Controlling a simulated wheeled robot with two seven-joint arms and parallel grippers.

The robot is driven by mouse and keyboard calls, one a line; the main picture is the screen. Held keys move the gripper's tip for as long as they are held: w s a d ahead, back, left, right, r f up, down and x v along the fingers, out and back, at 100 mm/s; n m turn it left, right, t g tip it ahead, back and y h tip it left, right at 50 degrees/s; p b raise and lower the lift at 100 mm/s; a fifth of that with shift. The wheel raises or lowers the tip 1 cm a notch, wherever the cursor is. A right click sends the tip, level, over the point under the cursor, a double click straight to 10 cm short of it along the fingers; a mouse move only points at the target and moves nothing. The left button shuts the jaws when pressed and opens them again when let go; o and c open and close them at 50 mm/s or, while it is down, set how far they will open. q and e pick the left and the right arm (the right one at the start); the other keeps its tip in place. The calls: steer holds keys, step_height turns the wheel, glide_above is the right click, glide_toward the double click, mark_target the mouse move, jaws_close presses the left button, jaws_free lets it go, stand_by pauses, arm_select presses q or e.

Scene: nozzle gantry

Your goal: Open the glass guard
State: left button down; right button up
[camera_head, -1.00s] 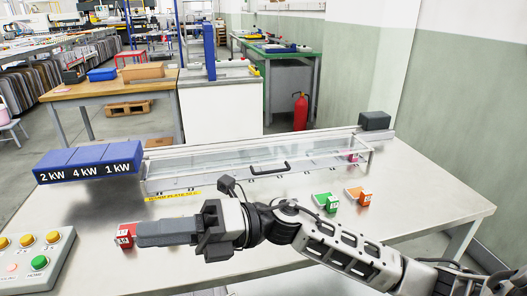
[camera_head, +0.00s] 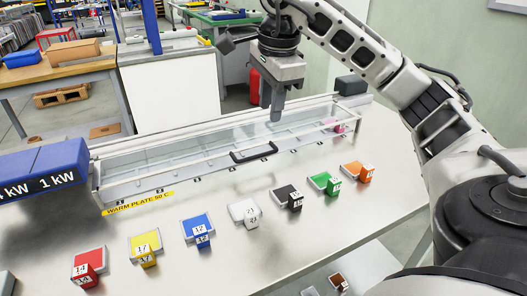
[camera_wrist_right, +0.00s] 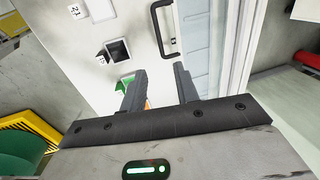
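The glass guard (camera_head: 190,147) is a long clear box with a pale frame, lying lowered along the back of the steel table. Its black bar handle (camera_head: 254,153) is on the front side, and the handle also shows at the top of the right wrist view (camera_wrist_right: 163,28). My right gripper (camera_head: 275,115) points down above the guard, behind and a little right of the handle in the head view. In the wrist view its two fingers (camera_wrist_right: 160,70) are apart with nothing between them. It is clear of the handle. My left gripper is out of view.
Several coloured numbered blocks with trays, from red (camera_head: 89,265) to orange (camera_head: 360,171), line the table in front of the guard. A yellow "warm plate" label (camera_head: 138,203) is at its front left. Blue kW blocks (camera_head: 45,170) stand left; a dark box (camera_head: 350,85) stands right.

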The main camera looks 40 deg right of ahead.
mark_target(265, 155)
steer(key=f, duration=0.3)
steer(key=w+f, duration=0.1)
steer(key=f, duration=0.3)
steer(key=w+f, duration=0.1)
steer(key=f, duration=0.3)
steer(key=shift+w+d+f, duration=0.1)
steer(key=shift+d+f, duration=0.05)
steer(key=shift+d, duration=0.1)
jaws_close()
